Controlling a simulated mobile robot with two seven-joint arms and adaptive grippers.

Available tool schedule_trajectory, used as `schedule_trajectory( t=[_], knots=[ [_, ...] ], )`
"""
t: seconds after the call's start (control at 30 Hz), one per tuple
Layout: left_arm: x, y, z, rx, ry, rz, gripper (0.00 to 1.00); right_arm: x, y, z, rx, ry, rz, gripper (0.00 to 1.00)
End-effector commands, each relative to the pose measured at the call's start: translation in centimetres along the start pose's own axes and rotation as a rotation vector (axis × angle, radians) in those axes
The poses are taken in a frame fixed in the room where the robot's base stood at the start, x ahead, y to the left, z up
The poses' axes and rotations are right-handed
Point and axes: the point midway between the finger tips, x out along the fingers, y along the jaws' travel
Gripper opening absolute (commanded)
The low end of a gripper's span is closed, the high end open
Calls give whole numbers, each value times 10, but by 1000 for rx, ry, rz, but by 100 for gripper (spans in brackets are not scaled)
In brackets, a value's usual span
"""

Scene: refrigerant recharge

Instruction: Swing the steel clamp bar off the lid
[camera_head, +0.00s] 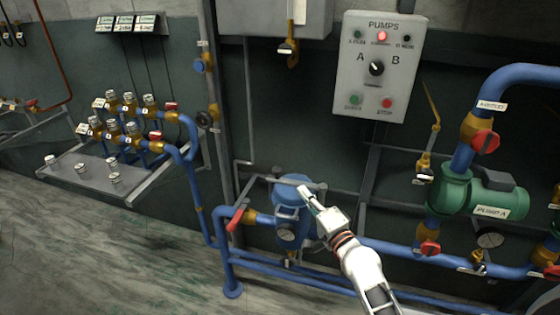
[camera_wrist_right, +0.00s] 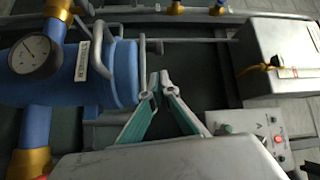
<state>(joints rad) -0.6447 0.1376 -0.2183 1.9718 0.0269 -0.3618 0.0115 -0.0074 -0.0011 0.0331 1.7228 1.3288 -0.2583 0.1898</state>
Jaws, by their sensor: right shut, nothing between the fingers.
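A blue filter vessel (camera_head: 287,215) with a round blue lid (camera_head: 291,193) stands upright on the blue pipework. The grey steel clamp bar (camera_head: 290,180) appears to lie across the top of the lid. My right gripper (camera_head: 304,192) is at the right edge of the lid, close to the bar, shut and empty. In the right wrist view, the vessel (camera_wrist_right: 75,75) lies at the left, and my right fingertips (camera_wrist_right: 160,78) are just beyond its lid end. I cannot tell whether they touch the bar. My left gripper is not in view.
A pump control panel (camera_head: 374,68) is on the wall above right. A green pump (camera_head: 455,195) stands at the right. A red-handled valve (camera_head: 236,219) sits left of the vessel. Grey rails run behind the vessel. A grey bench (camera_head: 140,190) and blue manifold are at the left.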

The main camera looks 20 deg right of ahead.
Motion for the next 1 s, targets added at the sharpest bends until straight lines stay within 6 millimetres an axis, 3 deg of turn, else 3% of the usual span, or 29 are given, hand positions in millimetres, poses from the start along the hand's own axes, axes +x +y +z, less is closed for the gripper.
schedule_trajectory(
  t=[0.63,0.77,1.0],
  knots=[
    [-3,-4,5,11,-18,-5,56,7,-3,-7,21,7,0,0],
    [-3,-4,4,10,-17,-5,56,22,-4,-7,23,8,-1,0],
    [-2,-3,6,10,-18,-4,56,64,-3,-7,23,7,0,0]
  ],
)
